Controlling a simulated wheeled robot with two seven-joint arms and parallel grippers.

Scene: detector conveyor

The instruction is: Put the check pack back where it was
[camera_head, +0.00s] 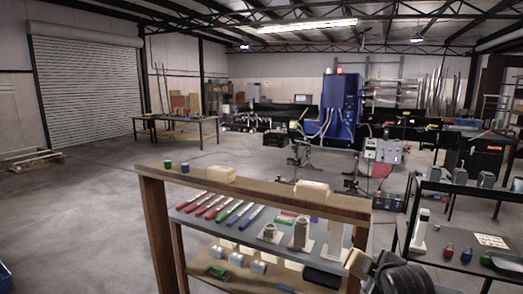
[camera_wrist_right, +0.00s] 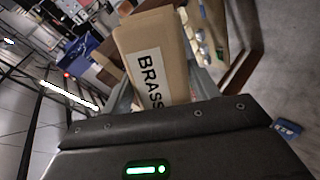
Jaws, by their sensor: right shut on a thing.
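In the right wrist view my right gripper (camera_wrist_right: 163,88) is shut on a tan box-shaped pack (camera_wrist_right: 150,35). The pack has a white label with large black letters reading "BRASS", partly cut off by the gripper body. In the head view my right gripper (camera_head: 366,272) is at the bottom, by the right end of the wooden shelf unit (camera_head: 275,202). A small tan part of the held pack (camera_head: 357,262) shows there; the rest is hidden by the gripper. My left gripper is not in view.
Coloured bars and pale fittings fill the level below. A black rack (camera_head: 480,188) stands at right, holding grey items and padlocks.

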